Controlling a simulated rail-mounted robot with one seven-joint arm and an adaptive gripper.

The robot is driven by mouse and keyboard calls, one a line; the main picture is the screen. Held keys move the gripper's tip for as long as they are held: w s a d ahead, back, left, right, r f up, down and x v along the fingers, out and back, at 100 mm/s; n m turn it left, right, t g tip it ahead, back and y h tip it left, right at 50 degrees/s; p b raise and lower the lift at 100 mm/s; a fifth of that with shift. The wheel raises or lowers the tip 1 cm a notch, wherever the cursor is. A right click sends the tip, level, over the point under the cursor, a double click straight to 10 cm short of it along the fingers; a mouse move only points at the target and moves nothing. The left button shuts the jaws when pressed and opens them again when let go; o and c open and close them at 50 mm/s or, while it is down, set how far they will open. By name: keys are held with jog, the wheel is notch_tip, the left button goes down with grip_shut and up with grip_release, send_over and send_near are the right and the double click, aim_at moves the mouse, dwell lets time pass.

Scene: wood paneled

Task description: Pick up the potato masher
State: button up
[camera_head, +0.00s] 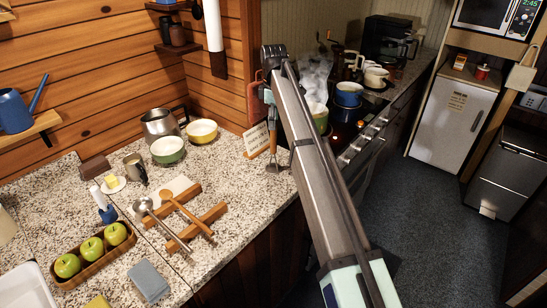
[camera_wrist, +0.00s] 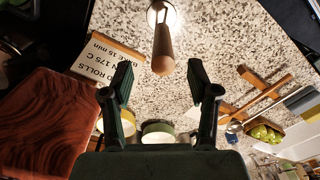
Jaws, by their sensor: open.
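The potato masher (camera_head: 273,146) stands upright on the speckled counter (camera_head: 236,166) near the counter's front corner in the head view, with a wooden handle and a metal base. In the wrist view the masher's wooden handle (camera_wrist: 163,50) points toward the camera, with its bright round metal base beyond it. My gripper (camera_wrist: 160,68) is open and empty. The handle's end shows between the lines of the two fingers, close to the fingertips, with no contact visible. In the head view my arm hides part of the gripper.
A recipe sign (camera_head: 256,139) stands just left of the masher. A green bowl (camera_head: 168,150) and a yellow bowl (camera_head: 202,131) are farther left. A ladle (camera_head: 146,207) and wooden spoon lie on wooden rests. The stove with pots (camera_head: 348,95) is to the right.

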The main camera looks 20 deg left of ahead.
aim_at(273, 136)
jog(key=shift+s+f+p, duration=0.15)
jog(key=shift+f+p, duration=1.3)
jog(key=shift+f, duration=2.1)
grip_shut()
